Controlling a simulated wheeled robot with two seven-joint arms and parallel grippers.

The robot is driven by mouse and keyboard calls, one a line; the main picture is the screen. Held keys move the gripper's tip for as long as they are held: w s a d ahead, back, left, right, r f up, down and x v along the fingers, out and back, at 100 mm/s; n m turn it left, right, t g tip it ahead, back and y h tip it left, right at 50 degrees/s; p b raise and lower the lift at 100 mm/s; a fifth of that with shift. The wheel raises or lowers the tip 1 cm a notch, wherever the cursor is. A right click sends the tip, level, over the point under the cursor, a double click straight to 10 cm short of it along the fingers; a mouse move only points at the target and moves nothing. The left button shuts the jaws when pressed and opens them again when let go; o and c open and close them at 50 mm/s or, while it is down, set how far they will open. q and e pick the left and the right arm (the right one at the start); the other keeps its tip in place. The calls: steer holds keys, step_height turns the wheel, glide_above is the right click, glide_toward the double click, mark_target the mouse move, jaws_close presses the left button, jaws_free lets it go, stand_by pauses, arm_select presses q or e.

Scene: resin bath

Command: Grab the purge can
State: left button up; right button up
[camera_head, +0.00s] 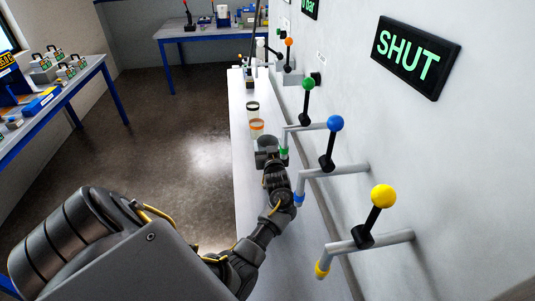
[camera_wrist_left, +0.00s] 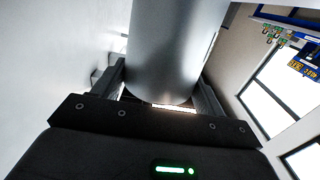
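The purge can is a plain grey metal cylinder (camera_wrist_left: 172,45); it fills the space between my left gripper's fingers (camera_wrist_left: 163,85) in the left wrist view. Both fingers lie close along its sides, with no clear gap, and appear shut on it. In the head view my left gripper (camera_head: 268,158) is over the narrow pale ledge by the wall, with the grey can (camera_head: 266,143) at its tip. The fingers are small and partly hidden there. My right gripper is not in view.
A jar with an orange band (camera_head: 257,127) and one with a dark band (camera_head: 253,108) stand just beyond on the ledge (camera_head: 238,100). Valve levers with green (camera_head: 308,83), blue (camera_head: 335,123) and yellow (camera_head: 383,196) knobs stick out from the wall at right, close to my arm. Open floor lies left.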

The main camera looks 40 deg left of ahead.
arm_select(q)
steer(key=c, duration=0.9)
step_height(320, 180, up, 4)
steer(key=p, duration=0.4)
steer(key=s+a+p, duration=0.1)
steer(key=s+a, duration=1)
steer(key=s, duration=0.3)
steer(key=shift+a+f, duration=0.2)
steer(key=shift+f, duration=0.1)
